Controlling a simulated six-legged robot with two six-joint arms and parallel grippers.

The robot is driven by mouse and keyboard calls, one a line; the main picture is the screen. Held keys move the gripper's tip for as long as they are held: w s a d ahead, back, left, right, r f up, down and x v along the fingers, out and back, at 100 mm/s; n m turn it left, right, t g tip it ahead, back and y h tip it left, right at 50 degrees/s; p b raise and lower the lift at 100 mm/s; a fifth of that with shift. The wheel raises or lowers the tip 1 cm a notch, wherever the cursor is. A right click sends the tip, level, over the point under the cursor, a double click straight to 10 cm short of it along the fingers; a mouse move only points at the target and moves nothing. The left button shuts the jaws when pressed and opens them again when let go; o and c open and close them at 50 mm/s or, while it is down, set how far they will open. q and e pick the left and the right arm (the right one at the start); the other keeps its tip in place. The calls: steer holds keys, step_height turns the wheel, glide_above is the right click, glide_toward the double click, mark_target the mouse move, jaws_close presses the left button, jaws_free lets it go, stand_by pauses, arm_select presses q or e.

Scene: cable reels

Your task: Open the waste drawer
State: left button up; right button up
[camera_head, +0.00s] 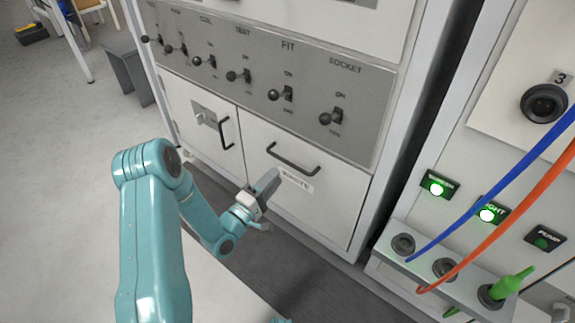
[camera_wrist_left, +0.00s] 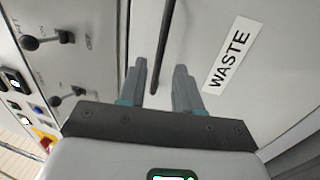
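The waste drawer (camera_head: 325,205) is a white front low in the cabinet, and it looks closed. Its black bar handle (camera_head: 293,160) is near the top, above a label reading WASTE (camera_head: 297,181). My left gripper (camera_head: 268,184) is just in front of the drawer, below the handle's left part. In the left wrist view the gripper's two fingers (camera_wrist_left: 161,88) are spread apart with nothing clamped. The handle (camera_wrist_left: 163,45) shows between and beyond them, and the WASTE label (camera_wrist_left: 231,55) is to the right. Contact with the handle cannot be told. My right gripper is not in view.
A white door (camera_head: 205,125) with a black handle adjoins the drawer's left side. A grey panel of toggle switches (camera_head: 265,75) is above. At right, a panel carries green-lit buttons (camera_head: 436,188), sockets, and blue and orange cables (camera_head: 500,186). Open floor (camera_head: 60,150) lies to the left.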

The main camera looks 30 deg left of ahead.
mark_target(288, 163)
arm_select(q)
steer(key=b+x, duration=0.1)
steer(key=x, duration=0.6)
steer(key=shift+w, duration=0.2)
steer(key=shift+c, duration=0.4)
jaws_close()
